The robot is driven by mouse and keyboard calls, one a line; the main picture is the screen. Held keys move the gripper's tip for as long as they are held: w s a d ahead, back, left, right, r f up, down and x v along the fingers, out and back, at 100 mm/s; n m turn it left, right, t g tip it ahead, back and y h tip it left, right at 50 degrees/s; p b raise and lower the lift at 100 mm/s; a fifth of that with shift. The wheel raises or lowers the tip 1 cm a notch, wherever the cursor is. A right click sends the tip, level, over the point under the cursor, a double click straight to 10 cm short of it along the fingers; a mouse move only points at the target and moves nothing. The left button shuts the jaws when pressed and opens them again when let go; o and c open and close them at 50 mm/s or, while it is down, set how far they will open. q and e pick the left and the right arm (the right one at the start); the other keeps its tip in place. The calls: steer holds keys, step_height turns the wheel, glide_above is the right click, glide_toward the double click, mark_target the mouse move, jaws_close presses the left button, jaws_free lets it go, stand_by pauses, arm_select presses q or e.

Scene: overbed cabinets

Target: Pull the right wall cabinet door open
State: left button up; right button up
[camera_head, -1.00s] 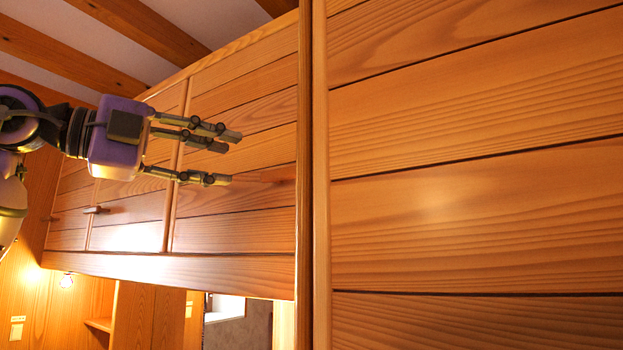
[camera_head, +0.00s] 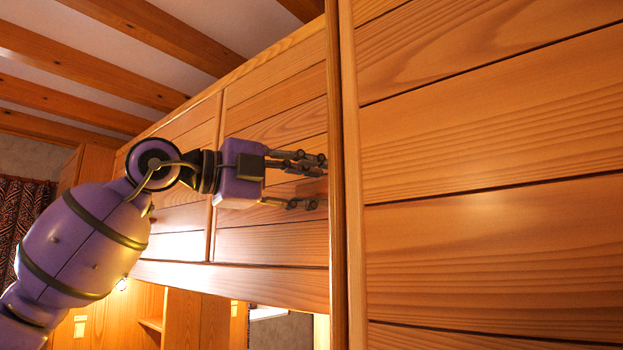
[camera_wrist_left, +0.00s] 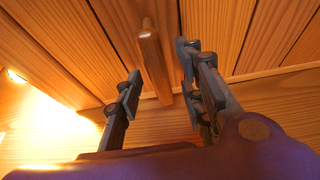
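The right wall cabinet door (camera_head: 270,240) is a planked wooden door in the head view, flush with the cabinet front and shut. My left gripper (camera_head: 318,182) is in front of its right part, fingers pointing right. A wooden bar handle (camera_head: 313,188) shows partly between the fingers, largely hidden by them. In the left wrist view the handle (camera_wrist_left: 153,60) stands between the two sides of the open left gripper (camera_wrist_left: 161,62). Gaps show on both sides, so the fingers are not closed on it. My right gripper is not in view.
A large planked wooden panel (camera_head: 490,200) with a vertical edge post (camera_head: 342,150) stands close on the right, beside the fingertips. Ceiling beams (camera_head: 150,35) run above. A wooden rail (camera_head: 240,284) borders the cabinet below. Open room lies left of the cabinet front.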

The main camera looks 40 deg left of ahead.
arm_select(q)
steer(key=shift+w, duration=0.1)
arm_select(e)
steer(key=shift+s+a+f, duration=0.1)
arm_select(q)
jaws_close()
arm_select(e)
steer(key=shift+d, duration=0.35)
arm_select(q)
steer(key=shift+d+f, duration=0.1)
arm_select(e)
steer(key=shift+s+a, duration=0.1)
